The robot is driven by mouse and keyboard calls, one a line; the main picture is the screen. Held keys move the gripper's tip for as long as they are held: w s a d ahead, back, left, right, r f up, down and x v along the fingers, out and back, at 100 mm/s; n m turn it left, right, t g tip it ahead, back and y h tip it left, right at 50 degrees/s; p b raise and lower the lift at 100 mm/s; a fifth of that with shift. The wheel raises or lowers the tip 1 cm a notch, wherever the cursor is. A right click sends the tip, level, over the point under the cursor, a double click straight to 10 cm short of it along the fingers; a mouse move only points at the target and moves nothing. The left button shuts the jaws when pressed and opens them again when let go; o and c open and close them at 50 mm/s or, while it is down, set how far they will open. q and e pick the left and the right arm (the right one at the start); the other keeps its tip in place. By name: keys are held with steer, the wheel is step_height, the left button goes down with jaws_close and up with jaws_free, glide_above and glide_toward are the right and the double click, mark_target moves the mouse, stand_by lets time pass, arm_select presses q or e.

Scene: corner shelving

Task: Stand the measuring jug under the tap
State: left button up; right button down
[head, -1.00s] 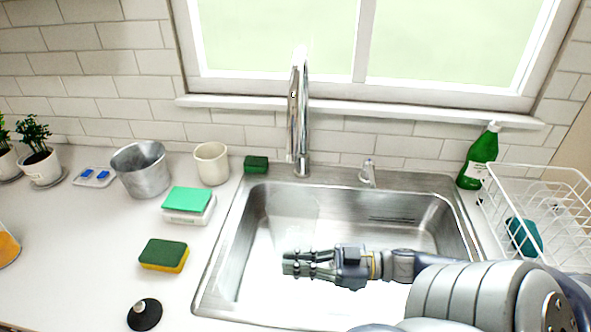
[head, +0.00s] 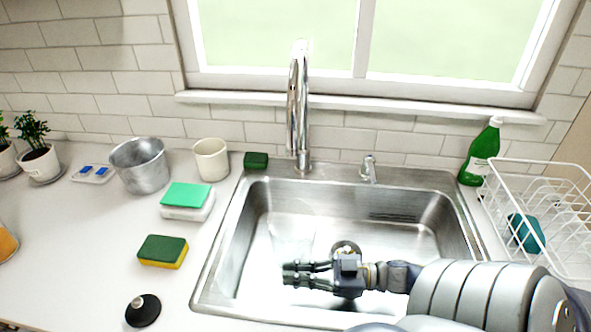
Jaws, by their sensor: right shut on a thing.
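The measuring jug (head: 291,238) shows only as a faint clear shape inside the sink basin, just behind my right fingers; its outline and base are hard to make out. My right gripper (head: 290,273) reaches in from the right, low over the sink, and is shut on the jug. The chrome tap (head: 298,110) stands upright at the back of the sink. The jug is in front of the tap in the picture; whether it touches the basin floor I cannot tell. My left gripper is out of view.
The steel sink (head: 212,265) has a drain (head: 345,247) beside my gripper. A soap pump (head: 368,170), green bottle (head: 480,155) and white rack (head: 560,205) stand right. A metal bucket (head: 143,170), cream cup (head: 211,160) and sponge (head: 163,251) stand left.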

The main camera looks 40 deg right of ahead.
steer(key=shift+s+a+f, duration=0.1)
steer(key=shift+s+f, duration=0.15)
steer(key=shift+f, duration=0.2)
steer(key=c, duration=1.7)
jaws_free()
steer(key=shift+f, duration=0.15)
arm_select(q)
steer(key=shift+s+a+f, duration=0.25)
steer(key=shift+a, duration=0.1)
arm_select(e)
steer(key=shift+s, duration=0.1)
steer(key=shift+f, duration=0.1)
steer(key=shift+r, duration=0.45)
steer(key=shift+d+f, duration=0.1)
steer(key=shift+d, duration=0.2)
steer(key=v, duration=0.6)
steer(key=shift+d+r, duration=0.15)
steer(key=shift+r, duration=0.2)
steer(key=shift+s+d+r, duration=0.15)
steer(key=shift+d, duration=0.05)
